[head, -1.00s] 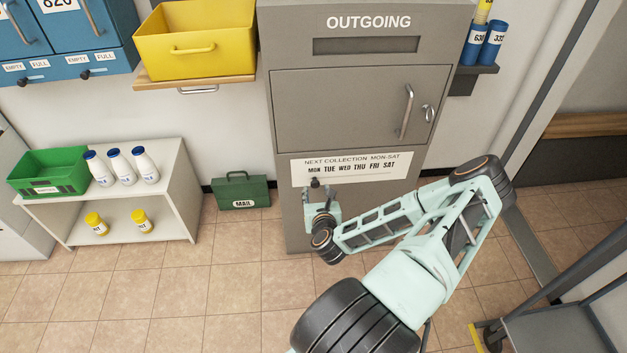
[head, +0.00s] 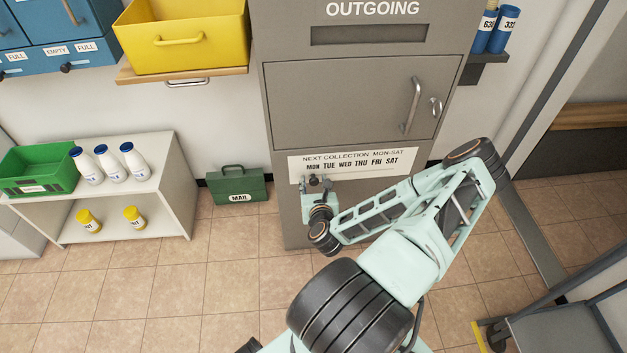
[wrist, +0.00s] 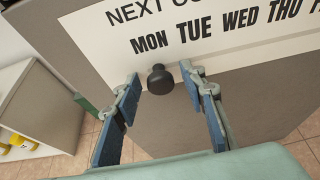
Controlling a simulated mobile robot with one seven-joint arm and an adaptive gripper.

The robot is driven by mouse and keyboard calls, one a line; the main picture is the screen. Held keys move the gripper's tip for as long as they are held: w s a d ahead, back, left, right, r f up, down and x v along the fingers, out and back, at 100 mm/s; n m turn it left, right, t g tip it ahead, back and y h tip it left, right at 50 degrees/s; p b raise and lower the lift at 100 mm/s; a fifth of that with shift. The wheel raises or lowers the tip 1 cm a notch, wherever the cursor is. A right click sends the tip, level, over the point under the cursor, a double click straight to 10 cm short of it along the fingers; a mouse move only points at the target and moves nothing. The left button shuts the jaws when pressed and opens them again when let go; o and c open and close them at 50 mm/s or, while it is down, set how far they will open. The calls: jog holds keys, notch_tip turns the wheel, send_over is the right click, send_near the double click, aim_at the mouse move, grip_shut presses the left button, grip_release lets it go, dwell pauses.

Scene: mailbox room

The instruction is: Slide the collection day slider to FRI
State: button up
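The collection day slider is a black round knob (wrist: 160,79) on the grey outgoing mailbox (head: 355,105). It sits under MON on the white day strip (head: 352,163), which reads MON TUE WED THU FRI SAT. The knob also shows in the head view (head: 314,180), partly crowded by my gripper. My gripper (wrist: 158,72) is open, with one blue-padded finger on each side of the knob. Gaps show between the knob and both fingers. In the wrist view FRI is cut off at the right edge.
A green mail case (head: 240,186) stands on the floor left of the mailbox. A white shelf (head: 155,180) with bottles and a green crate (head: 38,170) is farther left. A grey cart (head: 560,325) stands at lower right. The mailbox face right of the knob is clear.

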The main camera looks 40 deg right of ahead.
aim_at(374, 171)
jog(key=shift+c, duration=0.4)
grip_shut()
jog(key=s+d+b, duration=0.1)
jog(key=s+d, duration=0.2)
jog(key=d, duration=0.2)
jog(key=s+d+b, duration=0.1)
jog(key=s+d, duration=0.3)
jog(key=d, duration=0.2)
jog(key=s+d+b, duration=0.1)
jog(key=s+d, duration=0.2)
jog(key=d, duration=0.3)
jog(key=shift+s, duration=0.25)
jog(key=shift+o, duration=0.4)
grip_release()
